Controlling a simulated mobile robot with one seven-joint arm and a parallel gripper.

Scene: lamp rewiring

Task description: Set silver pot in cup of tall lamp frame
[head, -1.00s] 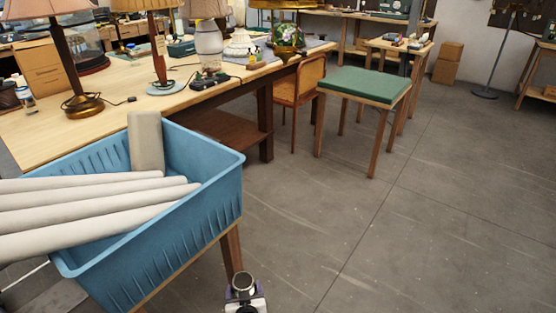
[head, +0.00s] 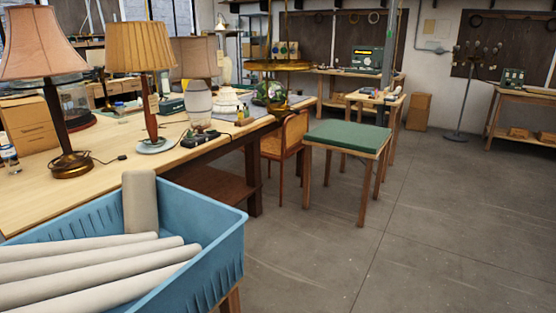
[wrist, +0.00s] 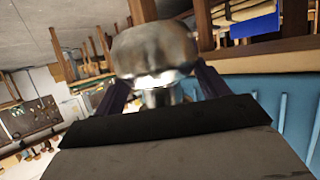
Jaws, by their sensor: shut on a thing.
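The silver pot (wrist: 155,48), a rounded shiny metal piece with a narrow neck, sits between the two dark fingers of my gripper (wrist: 162,85) in the wrist view. The gripper is shut on it. Neither pot nor gripper shows in the head view now. I cannot tell for sure which thing is the tall lamp frame. A thin floor stand (head: 466,95) with several small round pieces near its top stands at the back right. No cup can be made out on it.
A blue crate (head: 222,262) with pale rolls is close at lower left; its wall shows in the wrist view (wrist: 265,95). A long bench (head: 60,195) with several lamps runs along the left. A green-topped stool (head: 347,138) stands mid-room. The floor at right is clear.

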